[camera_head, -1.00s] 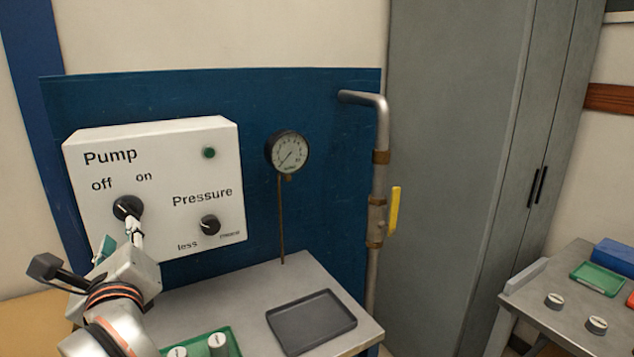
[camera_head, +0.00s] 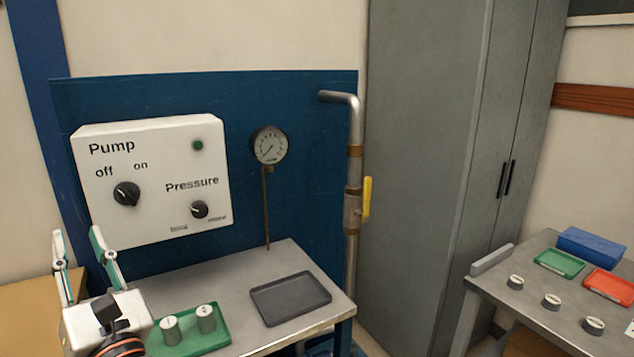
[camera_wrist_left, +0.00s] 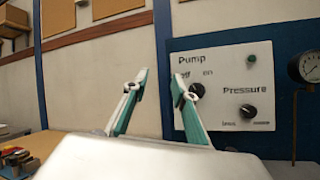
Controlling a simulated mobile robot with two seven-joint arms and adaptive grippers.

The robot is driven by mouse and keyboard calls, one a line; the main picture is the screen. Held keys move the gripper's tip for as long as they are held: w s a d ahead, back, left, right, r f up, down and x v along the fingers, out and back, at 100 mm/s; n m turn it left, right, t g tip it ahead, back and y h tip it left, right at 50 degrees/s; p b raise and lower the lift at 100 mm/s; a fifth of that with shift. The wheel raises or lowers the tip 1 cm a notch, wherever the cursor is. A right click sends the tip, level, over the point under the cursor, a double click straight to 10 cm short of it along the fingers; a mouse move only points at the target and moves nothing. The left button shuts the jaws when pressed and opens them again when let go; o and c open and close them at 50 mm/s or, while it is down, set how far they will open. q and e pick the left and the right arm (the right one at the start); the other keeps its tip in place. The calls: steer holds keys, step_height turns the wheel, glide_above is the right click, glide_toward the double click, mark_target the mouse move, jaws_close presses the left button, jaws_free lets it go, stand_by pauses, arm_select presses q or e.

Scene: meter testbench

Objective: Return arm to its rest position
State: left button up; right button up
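My left gripper (camera_head: 76,240) is open and empty, with its white and green fingers pointing up, in front of and below the left part of the white pump control box (camera_head: 150,215). It also shows in the left wrist view (camera_wrist_left: 160,85), its fingers apart with nothing between them. The black pump knob (camera_head: 126,194) stands clear of the fingers in the head view. The pressure knob (camera_head: 199,209) is at the lower right of the box. My right gripper is in neither view.
A grey tray (camera_head: 290,316) and a green tray (camera_head: 190,349) with two weights lie on the bench (camera_head: 215,284). A gauge (camera_head: 269,145) and a pipe with a yellow valve handle (camera_head: 367,198) are behind. A second table (camera_head: 530,305) stands at right.

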arm_select(q)
steer(key=d+f+m+t+h, duration=0.2)
steer(key=d+f+m+h, duration=0.8)
steer(key=m, duration=0.7)
steer(key=d+f+m+t+h, duration=0.2)
steer(key=d+f+m+h, duration=0.8)
steer(key=m, duration=0.8)
steer(key=s+a+f+m+g, duration=0.1)
steer(key=s+f+m+g, duration=0.2)
steer(key=f, duration=0.8)
steer(key=s+a+f+m+g, duration=0.1)
steer(key=s+f+m+g, duration=0.2)
steer(key=s+f, duration=0.3)
steer(key=s+a+f+m+g, duration=0.1)
steer(key=s+f+m+g, duration=0.3)
steer(key=f, duration=1.3)
steer(key=shift+s+m+y, duration=0.3)
steer(key=shift+s+m, duration=0.2)
steer(key=shift+m, duration=0.1)
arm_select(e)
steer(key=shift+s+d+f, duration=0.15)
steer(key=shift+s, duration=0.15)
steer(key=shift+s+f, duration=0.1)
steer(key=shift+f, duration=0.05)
